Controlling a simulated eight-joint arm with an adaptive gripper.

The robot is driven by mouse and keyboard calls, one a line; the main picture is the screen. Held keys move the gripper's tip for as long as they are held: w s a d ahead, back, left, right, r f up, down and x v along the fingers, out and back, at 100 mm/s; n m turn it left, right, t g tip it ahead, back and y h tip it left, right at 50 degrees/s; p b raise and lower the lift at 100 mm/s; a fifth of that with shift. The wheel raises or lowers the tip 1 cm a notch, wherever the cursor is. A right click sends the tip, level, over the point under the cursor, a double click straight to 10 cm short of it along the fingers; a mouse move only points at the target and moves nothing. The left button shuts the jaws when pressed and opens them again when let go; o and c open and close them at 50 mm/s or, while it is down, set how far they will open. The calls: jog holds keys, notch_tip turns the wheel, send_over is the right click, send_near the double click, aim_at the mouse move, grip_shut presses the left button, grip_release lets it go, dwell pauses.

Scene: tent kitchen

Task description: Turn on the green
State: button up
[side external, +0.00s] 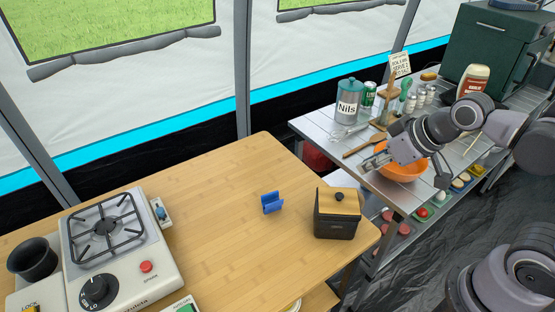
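My gripper (374,160) is at the right, over the left rim of an orange bowl (404,170) on the metal side table. It is small in view, and I cannot tell whether its fingers are open or shut. A small device with a green part (186,307) is cut off by the bottom edge of the picture, beside the stove. My gripper is far from it. The white single-burner stove (150,262) stands on the wooden table, with a black knob (98,291) and a red button (146,267). No flame shows on the burner.
A black box with a wooden lid (337,214) and a blue holder (271,203) stand on the wooden table (225,240). A dark pot (33,260) is at the far left. A Nils canister (348,97), green can (369,95) and bottles crowd the metal table. The wooden table's middle is clear.

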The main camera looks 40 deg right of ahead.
jog(key=w+a+n+y, duration=0.1)
jog(key=a, duration=0.2)
jog(key=w+a+n, duration=0.1)
jog(key=a+n, duration=0.1)
jog(key=w+a+n+y, duration=0.1)
jog(key=a, duration=0.2)
jog(key=shift+a+r+g+y, duration=0.15)
jog(key=shift+a+g+y, duration=0.15)
jog(key=shift+g, duration=0.1)
grip_shut()
jog(key=s+a+f+n+g+y, duration=0.1)
jog(key=a+n, duration=0.5)
jog(key=a, duration=0.7)
jog(key=s+a+f+n+g+y, duration=0.1)
jog(key=a+f+n+g+y, duration=0.1)
jog(key=a+n, duration=0.5)
jog(key=a+g+y, duration=0.1)
jog(key=a+y, duration=0.1)
jog(key=a, duration=0.4)
jog(key=shift+s+f+g+y, duration=0.3)
jog(key=shift+s+f+g, duration=0.1)
jog(key=shift+a, duration=0.1)
jog(key=x, duration=1)
jog(key=shift+a+f, duration=0.1)
jog(key=shift+f, duration=0.05)
jog(key=shift+w+f, duration=0.2)
jog(key=shift+f, duration=0.85)
jog(key=shift+w+f, duration=0.1)
jog(key=shift+f, duration=0.65)
